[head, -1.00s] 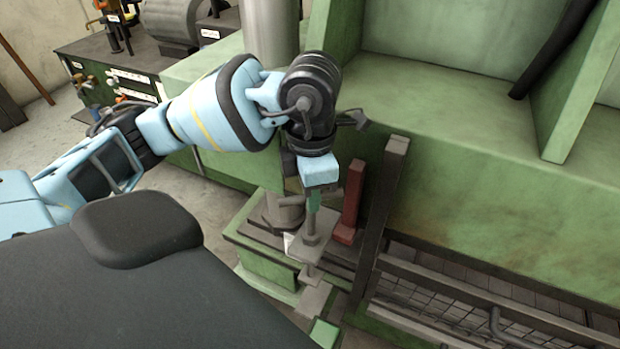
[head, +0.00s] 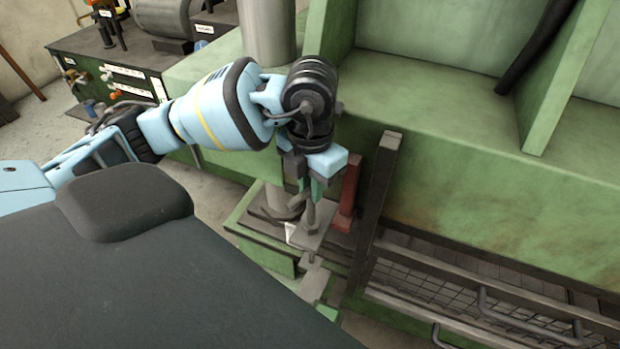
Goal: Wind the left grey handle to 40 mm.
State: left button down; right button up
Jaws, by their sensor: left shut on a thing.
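My left gripper (head: 312,188) points down in the middle of the head view. Its green-tipped fingers are shut on the upright grip of the grey handle (head: 310,216). The handle rises from a flat grey crank plate (head: 305,238) low on the green machine. The wrist and fingers hide the top of the grip. No scale or millimetre reading can be made out. My right gripper is not in view.
A dark red upright block (head: 349,193) and a tall grey post (head: 377,200) stand close to the right of the gripper. A mesh guard with rails (head: 470,290) lies at lower right. The green machine body (head: 450,130) rises behind.

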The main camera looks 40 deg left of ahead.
pick_arm(q)
jog(key=shift+f, duration=0.1)
jog(key=n+p, duration=0.1)
jog(key=n, duration=0.1)
jog(key=shift+s+n, duration=0.1)
jog(key=shift+n, duration=0.2)
jog(key=shift+n+p, duration=0.65)
jog(key=shift+n, duration=0.25)
jog(key=shift+f, duration=0.1)
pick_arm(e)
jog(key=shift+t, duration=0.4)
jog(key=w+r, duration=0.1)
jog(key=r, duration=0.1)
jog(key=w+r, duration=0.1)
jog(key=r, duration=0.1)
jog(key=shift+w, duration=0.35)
pick_arm(q)
jog(key=c, duration=1)
grip_release()
